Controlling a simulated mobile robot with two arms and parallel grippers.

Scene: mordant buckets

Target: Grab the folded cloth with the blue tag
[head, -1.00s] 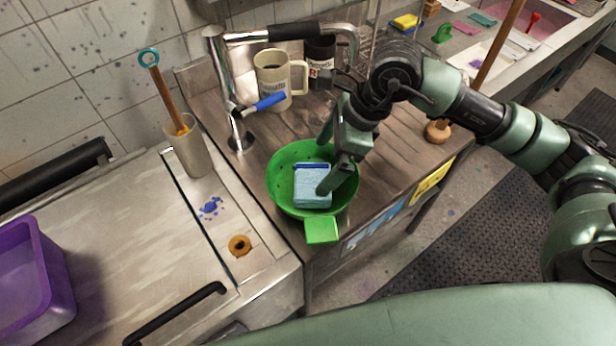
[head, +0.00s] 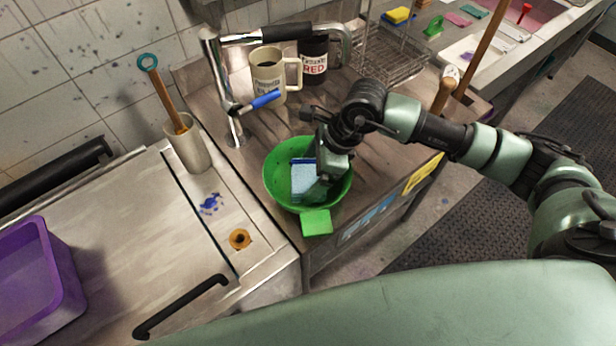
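A folded light-blue cloth (head: 304,182) lies in a green bowl (head: 277,197) with a flat green handle, on the wooden counter. A dark blue strip shows along its far edge; I cannot tell whether this is the tag. My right gripper (head: 326,178) reaches down into the bowl and covers the cloth's right side. Its fingertips are mostly hidden by the hand and the cloth, so I cannot see whether they are closed on it. My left gripper is not in view.
A tap (head: 222,85) with a blue lever stands behind the bowl. A cream mug (head: 266,78) and a dark labelled jar (head: 313,62) stand farther back. A beige cup (head: 190,150) holds a wooden-handled tool at left. A purple tub (head: 60,290) is at lower left.

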